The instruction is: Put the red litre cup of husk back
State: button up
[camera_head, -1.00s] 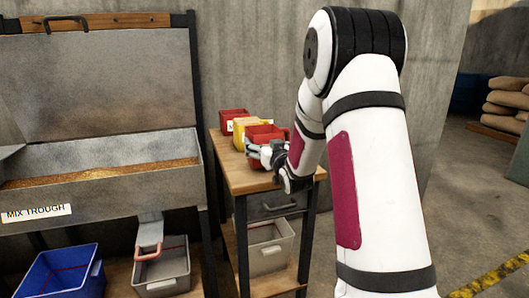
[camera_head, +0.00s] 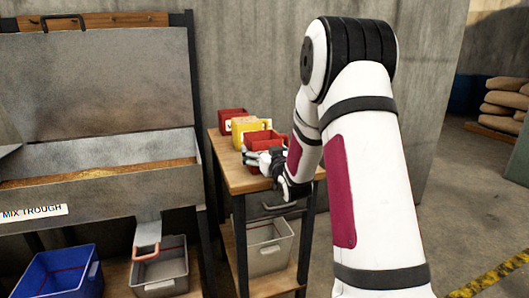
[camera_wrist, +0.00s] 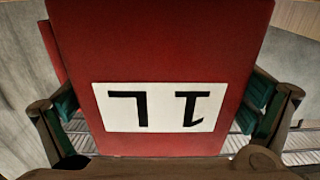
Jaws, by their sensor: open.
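The red litre cup (camera_head: 264,137) stands on the wooden bench top, in line in front of a yellow cup (camera_head: 243,127) and another red cup (camera_head: 230,116). My gripper (camera_head: 268,159) is low at its near side and hides its lower part. In the wrist view the red litre cup (camera_wrist: 165,50) fills the middle, its white "1L" label upside down. My gripper (camera_wrist: 163,98) is open there, one finger on each side of the cup. I cannot tell whether the fingers touch it. The cup's contents are not visible.
The wooden bench (camera_head: 236,178) has some bare top left of the cups. The grey mix trough (camera_head: 100,188), with golden grain inside, stands left. A blue bin (camera_head: 62,277) and grey bins (camera_head: 160,275) sit low. A concrete wall rises behind.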

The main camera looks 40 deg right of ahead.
jog(key=shift+r, duration=0.15)
jog(key=shift+s, duration=0.3)
jog(key=s+a+n+g+y, duration=0.1)
jog(key=s+a+g, duration=0.4)
jog(key=s+a, duration=0.4)
jog(key=s+a+r+n+g+y, duration=0.1)
jog(key=s+a+g, duration=0.5)
jog(key=s, duration=1.7)
jog(key=s+a+n+g+y+p, duration=0.1)
jog(key=s+a+g, duration=0.4)
jog(key=s+a, duration=0.7)
jog(key=s+y, duration=0.1)
jog(key=s, duration=0.3)
jog(key=shift+s+r+g+y, duration=0.2)
jog(key=shift+s+g+y, duration=0.1)
jog(key=shift+y, duration=0.1)
